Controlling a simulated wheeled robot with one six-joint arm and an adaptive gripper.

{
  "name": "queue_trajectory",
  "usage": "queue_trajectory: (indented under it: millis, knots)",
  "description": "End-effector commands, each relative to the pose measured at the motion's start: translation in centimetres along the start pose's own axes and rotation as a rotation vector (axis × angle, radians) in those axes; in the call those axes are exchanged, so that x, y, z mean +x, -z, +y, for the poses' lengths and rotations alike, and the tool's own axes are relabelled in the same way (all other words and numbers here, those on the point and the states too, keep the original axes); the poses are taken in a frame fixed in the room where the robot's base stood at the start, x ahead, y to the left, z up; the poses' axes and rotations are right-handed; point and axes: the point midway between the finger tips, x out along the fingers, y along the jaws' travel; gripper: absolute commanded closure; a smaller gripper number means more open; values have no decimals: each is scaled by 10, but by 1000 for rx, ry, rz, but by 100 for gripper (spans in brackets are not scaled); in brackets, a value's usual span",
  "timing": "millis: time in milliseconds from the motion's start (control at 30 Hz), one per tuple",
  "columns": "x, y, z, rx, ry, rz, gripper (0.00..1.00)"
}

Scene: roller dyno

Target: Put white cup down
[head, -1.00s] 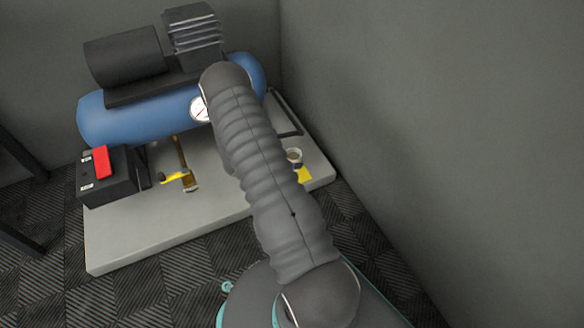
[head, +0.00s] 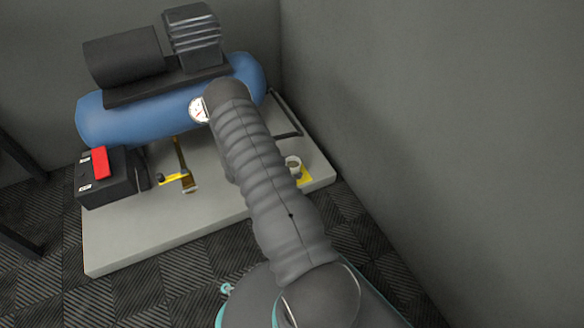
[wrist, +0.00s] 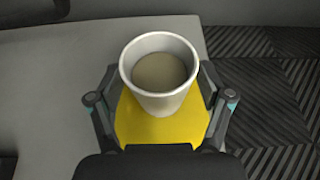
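The white cup (wrist: 159,103) is upright, with a pale brown content showing inside. In the wrist view it is over the yellow square (wrist: 135,127), between the two fingers of my gripper (wrist: 160,85). The fingers are on either side of the cup, and narrow gaps appear between them and its wall, so the gripper looks open around it. In the head view the cup (head: 293,166) appears to stand on the yellow square (head: 306,174), near the right end of the grey platform. My arm hides part of the square and the gripper there.
The grey platform (head: 140,240) carries a blue compressor tank (head: 150,115), a black box with a red part (head: 101,162) and a yellow-and-brown tool (head: 189,183). A grey wall (head: 430,130) rises on the right. The platform's front left is bare.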

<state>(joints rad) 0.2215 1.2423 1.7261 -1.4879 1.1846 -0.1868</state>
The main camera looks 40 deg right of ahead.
Motion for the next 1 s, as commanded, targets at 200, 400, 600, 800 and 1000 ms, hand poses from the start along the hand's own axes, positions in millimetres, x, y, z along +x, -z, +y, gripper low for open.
queue_trajectory:
  millis: [200, 400, 600, 800, 1000]
  knots:
    - [0, 0, 0, 0, 0, 0, 19]
    - [-9, -4, 1, -1, -3, 0, 19]
    - [-41, -4, 1, -1, -3, -1, 19]
    - [-67, -4, 0, -1, -2, 0, 19]
    - [-76, -3, 0, -1, -1, 0, 19]
